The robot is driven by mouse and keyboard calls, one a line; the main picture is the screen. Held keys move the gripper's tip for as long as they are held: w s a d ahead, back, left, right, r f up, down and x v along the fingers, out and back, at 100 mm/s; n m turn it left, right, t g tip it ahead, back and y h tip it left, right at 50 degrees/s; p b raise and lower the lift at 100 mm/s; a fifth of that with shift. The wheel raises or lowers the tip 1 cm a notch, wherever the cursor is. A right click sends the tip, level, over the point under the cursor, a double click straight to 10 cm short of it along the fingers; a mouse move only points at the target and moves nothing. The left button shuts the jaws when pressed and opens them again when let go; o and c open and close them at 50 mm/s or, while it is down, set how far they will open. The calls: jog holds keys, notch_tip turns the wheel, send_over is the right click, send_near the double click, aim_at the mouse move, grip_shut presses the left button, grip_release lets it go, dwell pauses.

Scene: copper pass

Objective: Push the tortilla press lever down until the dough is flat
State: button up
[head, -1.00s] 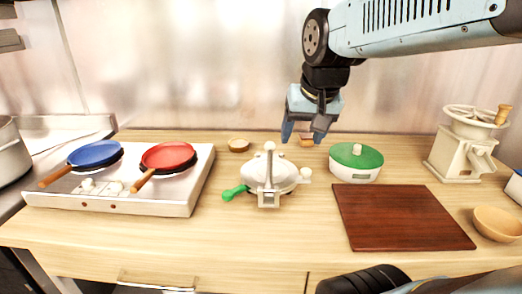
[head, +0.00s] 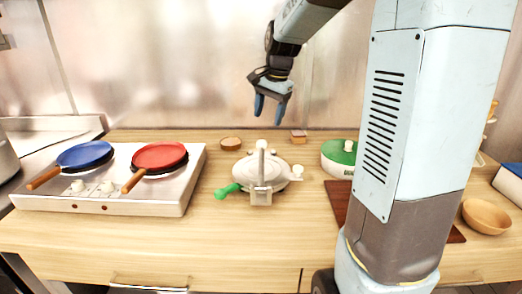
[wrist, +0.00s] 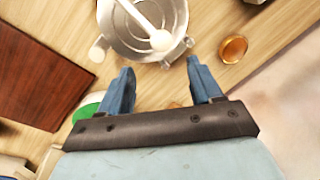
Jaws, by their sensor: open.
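The tortilla press (head: 276,169) stands on the wooden counter in the middle of the head view. My gripper (head: 270,108) is open and empty, in the air above and behind the press, fingers pointing down. I see no dough; the inside of the press is hidden.
A stove (head: 190,190) with a blue pan (head: 84,155) and a red pan (head: 160,157) stands left. A green-lidded pot (head: 338,152), a dark red board (head: 337,200) and a wooden bowl (head: 487,215) are right. A small bowl (head: 231,143) sits behind the press.

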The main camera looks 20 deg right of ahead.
aim_at(261, 149)
jog(key=f, duration=0.4)
jog(key=w+a+f, duration=0.1)
jog(key=f, duration=0.4)
jog(key=w+f, duration=0.1)
jog(key=f, duration=0.3)
jog(key=shift+w+a+f, duration=0.2)
jog(key=shift+a+f, duration=0.15)
grip_shut()
